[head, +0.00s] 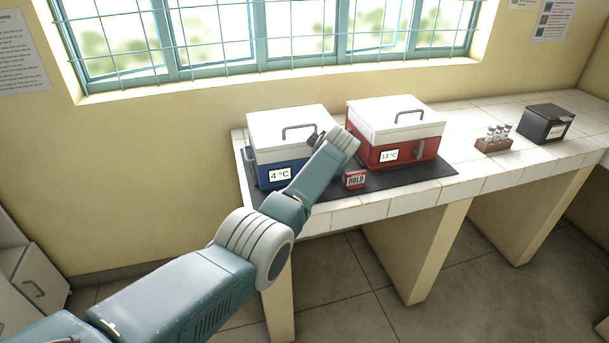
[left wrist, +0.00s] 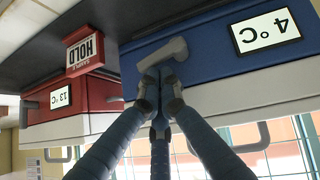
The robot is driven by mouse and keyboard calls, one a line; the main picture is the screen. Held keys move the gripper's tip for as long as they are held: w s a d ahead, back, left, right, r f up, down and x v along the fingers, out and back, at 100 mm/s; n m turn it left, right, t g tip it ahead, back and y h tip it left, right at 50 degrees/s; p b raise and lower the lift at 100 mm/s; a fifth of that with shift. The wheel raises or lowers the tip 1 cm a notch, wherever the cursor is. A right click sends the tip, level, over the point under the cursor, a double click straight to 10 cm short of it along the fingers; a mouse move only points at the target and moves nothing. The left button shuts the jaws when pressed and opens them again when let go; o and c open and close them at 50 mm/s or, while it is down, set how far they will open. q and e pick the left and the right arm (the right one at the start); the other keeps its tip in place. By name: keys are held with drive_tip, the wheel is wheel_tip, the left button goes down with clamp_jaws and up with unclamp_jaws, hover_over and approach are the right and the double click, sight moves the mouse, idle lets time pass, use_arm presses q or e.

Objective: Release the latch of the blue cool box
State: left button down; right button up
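The blue cool box (head: 262,172), with a white lid and a 4 °C label, stands at the left end of the counter in the head view. My left arm covers the right part of its front. In the left wrist view, which is upside down, the blue box (left wrist: 205,58) fills the upper right. Its grey latch (left wrist: 175,50) sticks out from the front near the lid edge. My left gripper (left wrist: 160,82) has its fingertips drawn together at the latch and looks shut on it. The exact contact is partly hidden by the fingers. My right gripper is in neither view.
A red cool box (head: 400,150) labelled 13 °C stands close on the right, with a small red HOLD block (head: 355,180) in front on the dark mat (head: 425,177). A vial rack (head: 493,146) and a black box (head: 546,123) stand farther right.

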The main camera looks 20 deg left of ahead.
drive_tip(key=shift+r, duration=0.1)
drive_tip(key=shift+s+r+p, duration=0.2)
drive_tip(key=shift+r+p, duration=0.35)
drive_tip(key=shift+p, duration=0.05)
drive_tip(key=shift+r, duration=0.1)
